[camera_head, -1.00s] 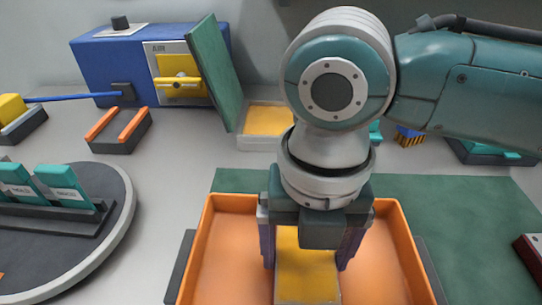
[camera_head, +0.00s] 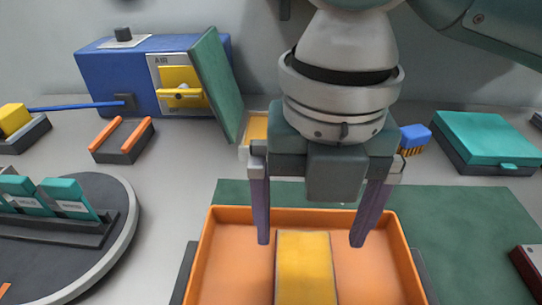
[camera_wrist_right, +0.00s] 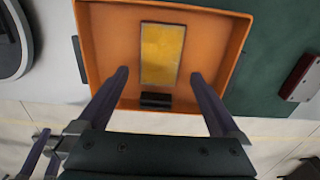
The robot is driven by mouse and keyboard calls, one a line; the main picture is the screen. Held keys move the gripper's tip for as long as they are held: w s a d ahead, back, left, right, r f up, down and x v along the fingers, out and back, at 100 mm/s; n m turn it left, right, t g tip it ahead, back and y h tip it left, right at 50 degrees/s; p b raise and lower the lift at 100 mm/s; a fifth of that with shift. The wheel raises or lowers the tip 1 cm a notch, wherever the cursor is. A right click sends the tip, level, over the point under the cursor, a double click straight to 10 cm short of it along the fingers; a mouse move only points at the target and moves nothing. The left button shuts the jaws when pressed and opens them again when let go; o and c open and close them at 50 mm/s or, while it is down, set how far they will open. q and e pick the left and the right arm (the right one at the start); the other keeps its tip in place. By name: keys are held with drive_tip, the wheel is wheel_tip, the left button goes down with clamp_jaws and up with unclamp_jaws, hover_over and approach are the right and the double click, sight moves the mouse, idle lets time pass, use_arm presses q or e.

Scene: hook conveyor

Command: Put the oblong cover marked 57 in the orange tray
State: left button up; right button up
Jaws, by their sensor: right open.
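A yellow oblong cover (camera_head: 305,268) lies flat in the orange tray (camera_head: 225,255). No marking on it is readable. In the right wrist view the cover (camera_wrist_right: 162,53) lies near the middle of the tray (camera_wrist_right: 110,50), with a small black block (camera_wrist_right: 155,100) at its near end. My right gripper (camera_head: 312,240) is open and empty above the tray. Its fingers are apart, on either side of the cover's line, and do not touch it. Purple finger-like parts, probably my left gripper (camera_wrist_right: 42,158), show at the lower left of the right wrist view, partly cut off.
A green mat (camera_head: 470,230) lies under the tray. A blue box marked AIR (camera_head: 110,75) with an open green door stands at the back left. A round dark turntable (camera_head: 80,240) holds teal pieces at left. A teal-lidded box (camera_head: 485,140) and a blue brush (camera_head: 415,138) stand behind right.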

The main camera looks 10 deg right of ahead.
wheel_tip(320, 180, up, 4)
drive_tip(key=s+a+f+m+y, duration=0.3)
drive_tip(key=s+a+m, duration=0.15)
drive_tip(key=m, duration=0.35)
drive_tip(key=s+d+f+m+t, duration=0.1)
drive_tip(key=d+m, duration=0.1)
drive_tip(key=m, duration=0.3)
drive_tip(key=s+d+f+m+t, duration=0.1)
drive_tip(key=d+m, duration=0.1)
drive_tip(key=m, duration=0.4)
drive_tip(key=s+d+f+m+t, duration=0.1)
drive_tip(key=d+m, duration=0.1)
drive_tip(key=m, duration=0.3)
drive_tip(key=shift+s+d+f+t, duration=0.2)
drive_tip(key=shift+s+t, duration=0.1)
drive_tip(key=s+d+m+h, duration=0.1)
drive_tip(key=d+m, duration=0.1)
drive_tip(key=s+d+m+h, duration=0.1)
drive_tip(key=d+m, duration=0.1)
drive_tip(key=d, duration=0.1)
drive_tip(key=s+d+f+m, duration=0.1)
drive_tip(key=s+d+m, duration=0.1)
drive_tip(key=m, duration=0.1)
drive_tip(key=shift+d+f+h, duration=0.1)
drive_tip(key=shift+d+h, duration=0.15)
drive_tip(key=shift+h, duration=0.15)
